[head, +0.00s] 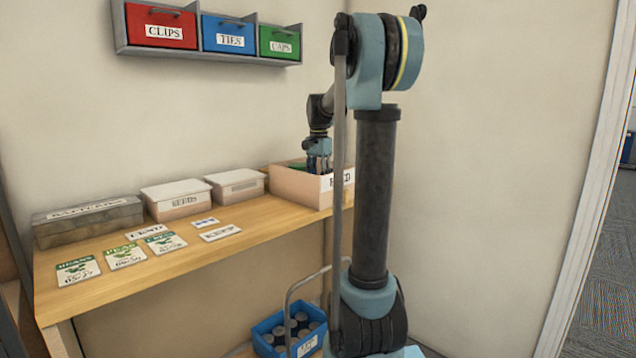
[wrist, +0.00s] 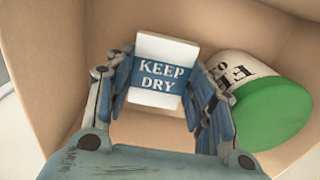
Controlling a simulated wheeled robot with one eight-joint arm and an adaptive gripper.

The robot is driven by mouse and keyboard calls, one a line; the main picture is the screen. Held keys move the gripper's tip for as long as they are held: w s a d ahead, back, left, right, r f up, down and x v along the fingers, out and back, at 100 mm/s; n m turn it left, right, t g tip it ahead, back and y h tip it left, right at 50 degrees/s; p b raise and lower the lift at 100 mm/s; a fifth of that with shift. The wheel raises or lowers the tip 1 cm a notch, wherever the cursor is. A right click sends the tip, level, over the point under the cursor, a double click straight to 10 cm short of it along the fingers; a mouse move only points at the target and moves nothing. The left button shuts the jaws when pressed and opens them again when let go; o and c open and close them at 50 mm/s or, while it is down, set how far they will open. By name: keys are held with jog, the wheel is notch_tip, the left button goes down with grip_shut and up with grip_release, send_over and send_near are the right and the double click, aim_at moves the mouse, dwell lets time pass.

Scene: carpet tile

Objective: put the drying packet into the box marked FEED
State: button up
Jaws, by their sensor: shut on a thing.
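The drying packet (wrist: 160,100), white with a blue band reading KEEP DRY, is between the fingers of my gripper (wrist: 165,74) in the wrist view. The fingers are shut on its two sides. The open cardboard box (head: 297,190) stands at the right end of the shelf, its front label partly hidden by my arm. In the head view my gripper (head: 319,160) is at the box's opening. The wrist view shows the box's inner walls (wrist: 60,40) around the packet. I cannot tell whether the packet touches the box floor. The packet is not visible in the head view.
A tub with a green lid (wrist: 275,112) lies in the box, right of my gripper. Two lidded white boxes (head: 176,200) (head: 235,186) and a grey box (head: 88,222) stand left of it. Seed packets (head: 125,256) and cards lie in front. Drawers (head: 222,36) hang above.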

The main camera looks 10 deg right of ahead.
jog(key=shift+f, duration=0.6)
jog(key=o, duration=0.8)
notch_tip(320, 180, up, 13)
jog(key=shift+r, duration=0.1)
dwell(0.4)
